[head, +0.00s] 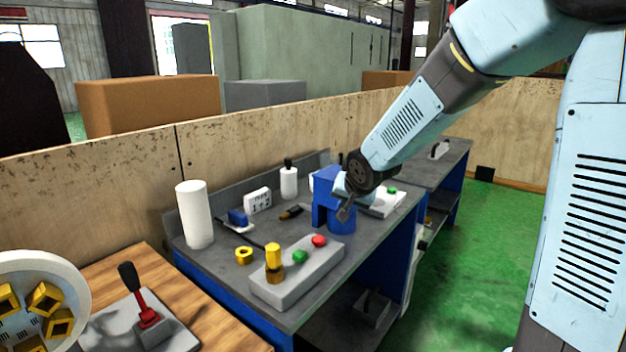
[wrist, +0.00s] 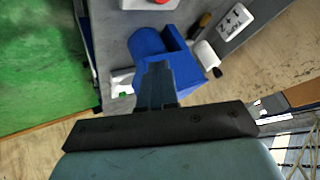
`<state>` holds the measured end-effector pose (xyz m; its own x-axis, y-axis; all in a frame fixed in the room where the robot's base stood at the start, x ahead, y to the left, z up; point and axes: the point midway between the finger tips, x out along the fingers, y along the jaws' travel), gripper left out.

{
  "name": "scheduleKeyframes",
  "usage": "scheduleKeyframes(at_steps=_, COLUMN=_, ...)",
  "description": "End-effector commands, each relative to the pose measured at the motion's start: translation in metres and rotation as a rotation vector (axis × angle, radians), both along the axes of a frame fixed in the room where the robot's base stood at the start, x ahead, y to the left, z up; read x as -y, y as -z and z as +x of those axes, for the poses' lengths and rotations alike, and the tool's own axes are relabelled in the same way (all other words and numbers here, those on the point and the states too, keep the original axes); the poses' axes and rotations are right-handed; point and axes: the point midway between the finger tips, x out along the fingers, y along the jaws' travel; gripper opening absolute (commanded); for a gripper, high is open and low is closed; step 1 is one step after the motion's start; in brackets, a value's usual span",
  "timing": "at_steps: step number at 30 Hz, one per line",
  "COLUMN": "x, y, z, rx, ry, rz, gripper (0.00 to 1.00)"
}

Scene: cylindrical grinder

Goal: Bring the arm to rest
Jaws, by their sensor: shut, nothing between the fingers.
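My arm reaches in from the upper right in the head view. My gripper (head: 345,212) is over the grey bench (head: 222,262), in front of a blue block-shaped object (head: 325,184) that it partly covers. In the wrist view my gripper (wrist: 158,66) is shut with its fingers together and nothing between them. The blue object (wrist: 150,42) lies just beyond the fingertips there. I cannot tell whether the fingers touch it.
The bench bears a control box (head: 296,272) with red and green buttons, a white cylinder (head: 194,214) and a yellow ring (head: 244,255). A lever (head: 140,300) stands on the wooden table at the left. Wooden panels (head: 230,146) run behind. Green floor (head: 465,255) is clear at the right.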

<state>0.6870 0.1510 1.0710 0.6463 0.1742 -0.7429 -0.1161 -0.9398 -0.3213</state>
Motion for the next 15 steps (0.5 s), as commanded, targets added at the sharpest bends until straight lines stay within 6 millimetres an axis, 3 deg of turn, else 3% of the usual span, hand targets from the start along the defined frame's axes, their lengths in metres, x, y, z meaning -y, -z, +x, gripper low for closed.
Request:
scheduleKeyframes(at_steps=6, x=0.047, y=-0.040, z=-0.046, rx=-0.011, ry=0.013, rz=-0.143, gripper=0.00)
scheduleKeyframes(at_steps=15, x=0.099, y=-0.078, z=-0.123, rx=-0.068, ry=0.008, rz=-0.272, gripper=0.00)
